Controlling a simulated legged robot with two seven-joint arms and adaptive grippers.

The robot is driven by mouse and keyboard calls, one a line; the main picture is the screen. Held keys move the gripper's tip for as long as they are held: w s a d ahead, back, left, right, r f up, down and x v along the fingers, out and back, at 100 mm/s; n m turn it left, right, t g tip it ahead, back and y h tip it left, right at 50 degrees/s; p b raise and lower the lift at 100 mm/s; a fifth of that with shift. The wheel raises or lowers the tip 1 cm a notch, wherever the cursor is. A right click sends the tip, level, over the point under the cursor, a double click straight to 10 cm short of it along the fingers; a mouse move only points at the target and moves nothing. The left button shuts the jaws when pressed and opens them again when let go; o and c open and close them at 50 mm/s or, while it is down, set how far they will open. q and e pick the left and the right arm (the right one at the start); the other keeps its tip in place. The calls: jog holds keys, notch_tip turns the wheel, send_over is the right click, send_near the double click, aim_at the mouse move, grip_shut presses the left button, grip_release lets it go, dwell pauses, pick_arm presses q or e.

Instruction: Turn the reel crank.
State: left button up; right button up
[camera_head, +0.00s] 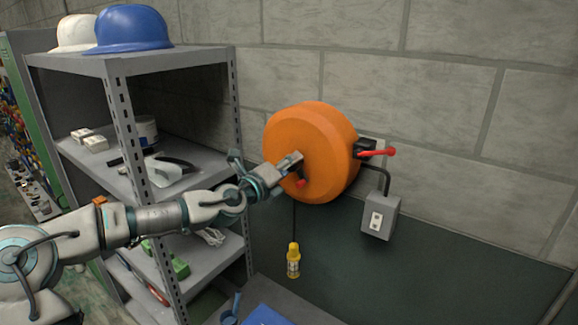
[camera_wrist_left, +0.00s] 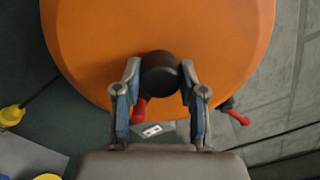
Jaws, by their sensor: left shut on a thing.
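The orange reel (camera_head: 322,135) is mounted on the block wall, a round drum that also fills much of the left wrist view (camera_wrist_left: 90,50). My left gripper (camera_head: 290,165) reaches in from the left to the reel's front face. In the left wrist view its two fingers are on either side of a dark round crank knob (camera_wrist_left: 160,75), and it is shut on that knob. In the head view the gripper mostly hides the knob. A small red part (camera_head: 300,183) shows just below the fingers, also in the left wrist view (camera_wrist_left: 139,110). My right gripper is not in view.
A red lever (camera_head: 377,152) sticks out right of the reel. A grey switch box (camera_head: 379,218) is below it. A yellow plug (camera_head: 293,261) hangs on a cord under the reel. A metal shelf (camera_head: 190,60) with helmets stands left, close to my arm.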

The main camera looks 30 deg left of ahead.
pick_arm(q)
jog(key=o, duration=0.9)
jog(key=shift+o, duration=1.2)
jog(key=shift+w+a+f, duration=0.1)
jog(key=shift+w, duration=0.1)
jog(key=shift+w+f, duration=0.1)
jog(key=shift+w, duration=0.05)
jog(key=s+a, duration=0.1)
jog(key=s, duration=1.1)
jog(key=shift+a+f, duration=0.2)
